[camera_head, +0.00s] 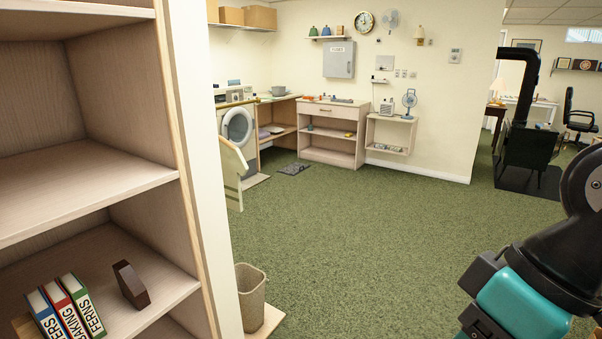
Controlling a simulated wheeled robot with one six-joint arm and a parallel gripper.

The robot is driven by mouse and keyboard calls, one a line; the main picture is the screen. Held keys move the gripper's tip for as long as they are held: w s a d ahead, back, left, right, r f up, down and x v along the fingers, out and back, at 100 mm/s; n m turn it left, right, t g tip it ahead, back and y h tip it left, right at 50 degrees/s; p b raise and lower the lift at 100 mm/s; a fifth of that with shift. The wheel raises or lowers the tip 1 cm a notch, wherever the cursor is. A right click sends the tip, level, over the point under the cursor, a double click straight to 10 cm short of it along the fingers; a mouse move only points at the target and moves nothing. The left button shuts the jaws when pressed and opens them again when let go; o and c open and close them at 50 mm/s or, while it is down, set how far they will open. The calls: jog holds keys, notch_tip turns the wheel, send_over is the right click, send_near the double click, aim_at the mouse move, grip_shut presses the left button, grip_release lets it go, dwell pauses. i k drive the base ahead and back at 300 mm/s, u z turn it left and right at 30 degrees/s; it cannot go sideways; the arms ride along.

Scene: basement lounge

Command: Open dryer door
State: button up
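A front-loading machine with a round door (238,126) stands far off against the left wall, beyond the bookcase. It is white with a grey ring around dark glass. The round door looks closed, but it is small at this distance. I cannot tell whether this machine is the dryer or a washer. A pale panel in front of it hides its lower left part. My arm shows at the lower right, black and teal. My gripper's fingers are not in view.
A wooden bookcase (85,207) with several books stands close on the left. A beige waste bin (251,297) stands beside its end. A drawer cabinet (333,132) and a small shelf unit (391,134) line the back wall. The green carpet (370,220) is clear in the middle.

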aim_at(251, 122)
jog(key=i, duration=6.55)
jog(key=u, duration=1.45)
jog(key=i, duration=2.2)
jog(key=z, duration=1)
